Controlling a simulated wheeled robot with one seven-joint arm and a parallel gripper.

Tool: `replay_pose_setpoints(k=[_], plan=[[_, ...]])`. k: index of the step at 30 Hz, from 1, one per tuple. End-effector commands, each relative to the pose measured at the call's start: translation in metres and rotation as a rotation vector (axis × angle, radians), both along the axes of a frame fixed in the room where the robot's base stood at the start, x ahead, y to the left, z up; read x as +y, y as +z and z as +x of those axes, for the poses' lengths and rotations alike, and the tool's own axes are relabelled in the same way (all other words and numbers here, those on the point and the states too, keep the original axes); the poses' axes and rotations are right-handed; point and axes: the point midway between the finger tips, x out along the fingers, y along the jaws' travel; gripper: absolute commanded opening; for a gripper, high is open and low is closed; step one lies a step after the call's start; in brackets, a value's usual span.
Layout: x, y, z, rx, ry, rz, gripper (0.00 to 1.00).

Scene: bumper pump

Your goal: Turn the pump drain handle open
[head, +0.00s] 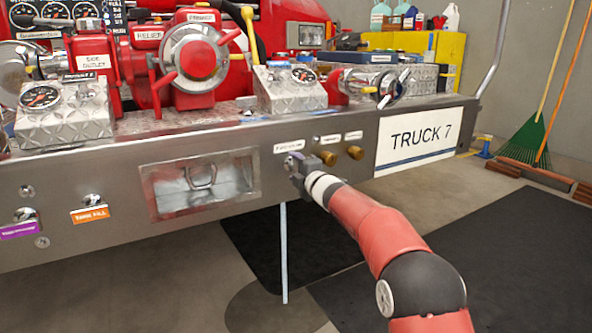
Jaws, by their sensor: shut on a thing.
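The pump drain handle (292,158) is at the front face of the steel bumper, just under a small white label (289,147) too small to read surely. A small greyish-purple part of it shows; the rest is hidden by my gripper. My gripper (296,168) is at the bumper face, shut on this handle, with my red arm reaching in from the lower right. A thin pale blue vertical line (284,250), which looks like running water, goes from under the bumper below the handle to the floor. The handle's exact angle cannot be told.
Two brass knobs (355,153) sit just right of my gripper under labels. A recessed box (200,184) is to the left. The TRUCK 7 plate (418,137) is at right. A dark round patch (275,308) lies on the floor. A black mat (500,240) covers open floor.

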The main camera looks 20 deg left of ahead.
Motion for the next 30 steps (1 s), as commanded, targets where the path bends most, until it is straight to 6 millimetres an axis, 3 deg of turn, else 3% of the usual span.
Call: replay_pose_setpoints(k=[2,3,8,20,30], plan=[[0.001,-0.002,-0.001,0.0,0.002,-0.004,0.35],[0.001,-0.002,-0.001,0.0,0.002,-0.004,0.61],[0.001,-0.002,0.0,0.001,0.001,-0.002,0.8],[-0.005,0.0,-0.005,0.001,0.002,-0.002,0.8],[-0.042,-0.001,-0.036,0.002,-0.001,-0.002,0.8]])
